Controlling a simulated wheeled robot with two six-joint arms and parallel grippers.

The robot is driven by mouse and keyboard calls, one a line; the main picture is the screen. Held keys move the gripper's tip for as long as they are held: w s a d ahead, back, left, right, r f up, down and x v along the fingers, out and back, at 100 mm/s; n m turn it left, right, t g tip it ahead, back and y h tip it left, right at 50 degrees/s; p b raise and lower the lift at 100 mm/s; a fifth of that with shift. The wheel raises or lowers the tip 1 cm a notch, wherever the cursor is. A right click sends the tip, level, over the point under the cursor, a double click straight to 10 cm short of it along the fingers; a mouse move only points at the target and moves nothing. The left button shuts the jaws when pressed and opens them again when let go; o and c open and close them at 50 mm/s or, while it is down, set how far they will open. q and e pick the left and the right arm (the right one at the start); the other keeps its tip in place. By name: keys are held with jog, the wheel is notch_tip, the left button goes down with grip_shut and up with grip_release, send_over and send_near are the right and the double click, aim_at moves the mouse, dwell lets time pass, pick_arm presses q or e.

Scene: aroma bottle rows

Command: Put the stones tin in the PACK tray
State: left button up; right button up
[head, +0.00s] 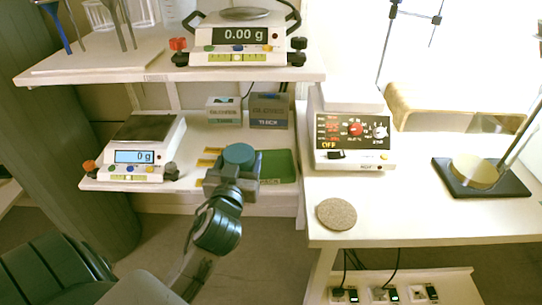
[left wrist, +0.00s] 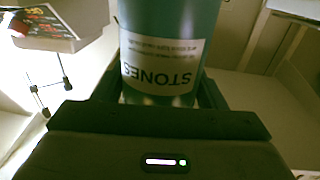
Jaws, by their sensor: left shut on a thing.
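The stones tin is a teal cylinder whose round top (head: 239,154) shows in the head view. In the left wrist view the tin (left wrist: 170,30) fills the space between the fingers, and its white label reads STONES upside down. My left gripper (head: 232,176) is shut on the tin, in front of the lower left shelf. A green tray (head: 281,166) lies on that shelf just right of the tin, partly hidden by the gripper and tin. My right gripper is not in view.
A balance (head: 140,155) stands left on the same shelf. Two small boxes, one white (head: 223,104) and one grey (head: 269,111), stand behind. A hotplate (head: 353,142) and a cork disc (head: 336,214) are on the right bench.

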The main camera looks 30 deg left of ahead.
pick_arm(q)
jog(key=shift+w+a+f, duration=0.1)
jog(key=shift+w+f, duration=0.65)
jog(key=shift+w, duration=1.35)
jog(key=shift+w+a+f, duration=0.1)
jog(key=shift+w+f, duration=0.65)
jog(key=shift+w, duration=1.35)
jog(key=shift+w+f, duration=0.75)
jog(key=shift+w, duration=1.35)
jog(key=shift+b, duration=0.3)
jog(key=shift+f, duration=0.2)
jog(key=o, duration=1.5)
